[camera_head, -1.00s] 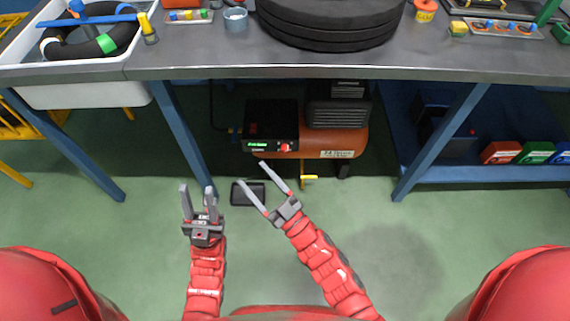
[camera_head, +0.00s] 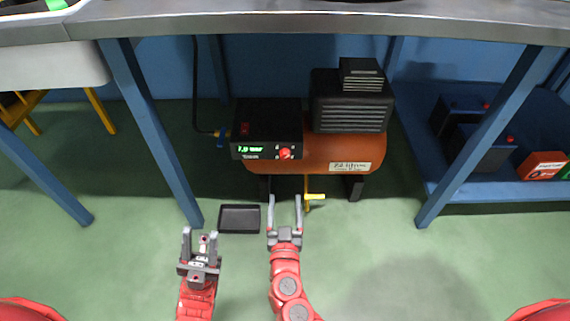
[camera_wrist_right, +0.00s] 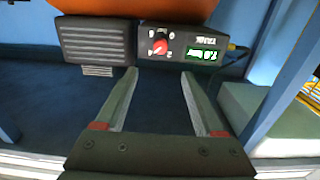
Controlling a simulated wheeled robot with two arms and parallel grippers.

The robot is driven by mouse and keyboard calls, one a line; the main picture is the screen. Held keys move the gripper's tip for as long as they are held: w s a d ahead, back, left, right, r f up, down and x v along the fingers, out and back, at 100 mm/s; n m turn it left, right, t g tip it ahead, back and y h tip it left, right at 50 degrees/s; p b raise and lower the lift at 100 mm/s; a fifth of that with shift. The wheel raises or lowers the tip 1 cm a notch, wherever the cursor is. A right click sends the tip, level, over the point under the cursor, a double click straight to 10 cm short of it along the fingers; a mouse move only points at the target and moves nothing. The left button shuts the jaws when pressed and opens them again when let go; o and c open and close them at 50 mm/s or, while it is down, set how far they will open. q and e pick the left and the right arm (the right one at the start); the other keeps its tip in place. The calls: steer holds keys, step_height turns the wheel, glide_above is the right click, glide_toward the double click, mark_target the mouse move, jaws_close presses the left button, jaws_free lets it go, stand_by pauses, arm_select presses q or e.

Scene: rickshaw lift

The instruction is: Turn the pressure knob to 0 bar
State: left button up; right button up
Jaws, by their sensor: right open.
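The red pressure knob (camera_head: 285,153) is on the front of a black control box (camera_head: 262,124), right of a green display (camera_head: 255,150) that seems to read 7.0 bar. In the right wrist view the picture is upside down; the knob (camera_wrist_right: 159,46) shows with scale marks around it, beyond the fingertips and roughly between them. My right gripper (camera_head: 285,203) is open and empty, pointing at the box from the front and apart from the knob. My left gripper (camera_head: 200,237) is open and empty, lower left, away from the box.
The box sits by an orange compressor tank (camera_head: 320,150) under the workbench (camera_head: 330,22). A yellow valve handle (camera_head: 314,197) is below the tank. A black tray (camera_head: 239,219) lies on the floor.

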mark_target(285, 158)
steer(key=w+b, duration=0.1)
steer(key=w, duration=1.4)
steer(key=shift+b, duration=0.35)
steer(key=shift+s, duration=0.1)
steer(key=shift+c, duration=0.2)
jaws_close()
